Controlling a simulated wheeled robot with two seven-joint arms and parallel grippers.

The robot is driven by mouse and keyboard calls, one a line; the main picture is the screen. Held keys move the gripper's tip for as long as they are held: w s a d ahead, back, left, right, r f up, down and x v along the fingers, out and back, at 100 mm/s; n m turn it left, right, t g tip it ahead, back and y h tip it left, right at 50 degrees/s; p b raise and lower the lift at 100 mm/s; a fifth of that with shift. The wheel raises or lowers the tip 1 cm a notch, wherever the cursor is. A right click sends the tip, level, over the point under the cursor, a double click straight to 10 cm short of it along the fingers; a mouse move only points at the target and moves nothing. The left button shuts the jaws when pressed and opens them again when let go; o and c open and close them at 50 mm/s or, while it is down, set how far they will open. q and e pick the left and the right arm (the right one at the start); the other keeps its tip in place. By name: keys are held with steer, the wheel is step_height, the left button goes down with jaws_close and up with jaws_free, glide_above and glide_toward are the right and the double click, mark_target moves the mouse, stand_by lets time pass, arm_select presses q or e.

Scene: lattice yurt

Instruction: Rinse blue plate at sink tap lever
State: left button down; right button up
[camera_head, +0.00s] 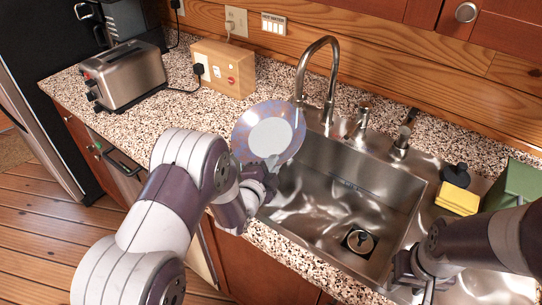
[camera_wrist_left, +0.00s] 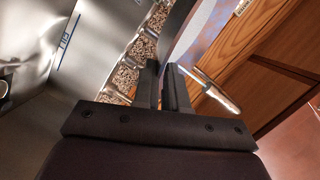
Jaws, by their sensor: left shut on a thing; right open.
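The blue plate (camera_head: 241,135), with a patterned blue rim and pale centre, is held tilted up at the left edge of the sink (camera_head: 340,180). My left gripper (camera_head: 268,172) is shut on its lower edge; in the left wrist view the fingers (camera_wrist_left: 163,85) pinch the plate (camera_wrist_left: 203,22), seen nearly edge-on. The gooseneck tap (camera_head: 334,62) rises behind the sink, right of the plate. A lever-like fitting (camera_head: 404,132) stands further right on the sink deck, beside a shorter fitting (camera_head: 360,120). My right gripper (camera_head: 412,285) is open over the sink's right front side, partly hidden by its arm.
A yellow sponge (camera_head: 457,199), a black stopper-like item (camera_head: 456,174) and a green box (camera_head: 515,186) stand right of the basin. A toaster (camera_head: 124,75) and a wooden socket box (camera_head: 224,68) stand on the speckled counter at left. The basin is empty, with a drain (camera_head: 359,241).

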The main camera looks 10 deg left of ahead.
arm_select(q)
steer(key=shift+d, duration=0.1)
arm_select(e)
steer(key=shift+f, duration=0.1)
arm_select(q)
steer(key=shift+s+d, duration=0.25)
steer(key=shift+d, duration=0.2)
steer(key=shift+a, duration=0.15)
steer(key=shift+w+a+b, duration=0.25)
steer(key=shift+a+b, duration=0.05)
steer(key=shift+a, duration=0.15)
arm_select(e)
steer(key=shift+f, duration=0.2)
arm_select(q)
steer(key=shift+d, duration=0.1)
arm_select(e)
steer(key=shift+f, duration=0.1)
arm_select(q)
steer(key=shift+s+d, duration=0.25)
steer(key=shift+d, duration=0.25)
